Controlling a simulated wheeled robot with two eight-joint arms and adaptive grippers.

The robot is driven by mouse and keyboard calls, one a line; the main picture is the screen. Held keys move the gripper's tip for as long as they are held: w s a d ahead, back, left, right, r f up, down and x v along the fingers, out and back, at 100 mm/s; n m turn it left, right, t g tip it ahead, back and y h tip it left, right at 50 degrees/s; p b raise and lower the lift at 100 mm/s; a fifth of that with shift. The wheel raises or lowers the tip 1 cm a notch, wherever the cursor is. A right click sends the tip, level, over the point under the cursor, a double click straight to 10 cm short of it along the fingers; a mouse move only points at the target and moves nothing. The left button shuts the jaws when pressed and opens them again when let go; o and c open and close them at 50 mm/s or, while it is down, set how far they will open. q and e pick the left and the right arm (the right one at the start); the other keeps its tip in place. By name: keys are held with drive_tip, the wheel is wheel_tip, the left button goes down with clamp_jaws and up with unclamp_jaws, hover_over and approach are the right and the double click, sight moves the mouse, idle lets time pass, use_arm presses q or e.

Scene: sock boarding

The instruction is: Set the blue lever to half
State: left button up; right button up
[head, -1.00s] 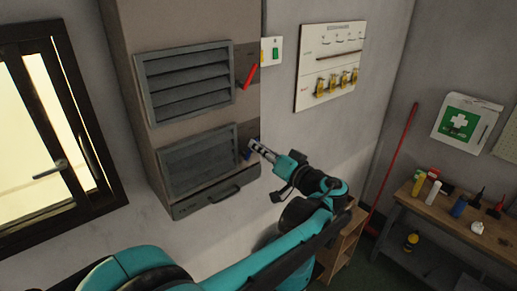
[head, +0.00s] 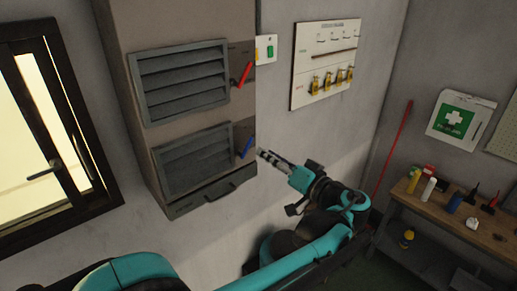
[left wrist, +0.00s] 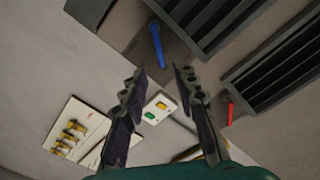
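The blue lever (head: 246,148) is on the cabinet's side panel, right of the lower louvre (head: 195,160). The lower louvre's slats look less widely parted than those of the upper louvre (head: 182,82). My left gripper (head: 262,154) is just right of the blue lever, apart from it. Its two fingers (left wrist: 158,76) are spread and empty in the left wrist view, with the lever beyond them. My right gripper is not in view.
A red lever (head: 244,74) sits beside the upper louvre. A switch plate (head: 265,48) with a green button and a white panel (head: 324,64) with yellow-tagged parts are on the wall to the right. A drawer handle (head: 220,192) juts out below the lower louvre.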

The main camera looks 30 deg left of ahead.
use_arm(q)
drive_tip(key=v, duration=0.5)
drive_tip(key=shift+s+d, duration=0.15)
drive_tip(key=shift+d, duration=0.15)
drive_tip(key=s+a+f+m+h+b, duration=0.25)
drive_tip(key=f+b, duration=0.25)
drive_tip(key=f, duration=0.4)
drive_tip(key=s+a+f+m+g+h+b, duration=0.1)
drive_tip(key=s+a+f+h+b, duration=0.3)
drive_tip(key=f, duration=0.6)
drive_tip(key=s+f+m+h+b, duration=0.1)
drive_tip(key=f+b, duration=0.5)
drive_tip(key=f, duration=0.3)
drive_tip(key=s+d+f+h+b, duration=0.2)
drive_tip(key=d+f+h+b, duration=0.1)
drive_tip(key=f, duration=0.5)
drive_tip(key=s+d+f+m+t+h+b, duration=0.1)
drive_tip(key=s+d+f+h+b, duration=0.1)
drive_tip(key=f+b, duration=0.4)
drive_tip(key=s+d+f+m+h+b, duration=0.1)
drive_tip(key=s+d+f+h+b, duration=0.2)
drive_tip(key=f, duration=0.7)
drive_tip(key=shift+s+d+f+h+b, duration=0.3)
drive_tip(key=shift+s+h+b, duration=0.25)
drive_tip(key=shift+b, duration=0.7)
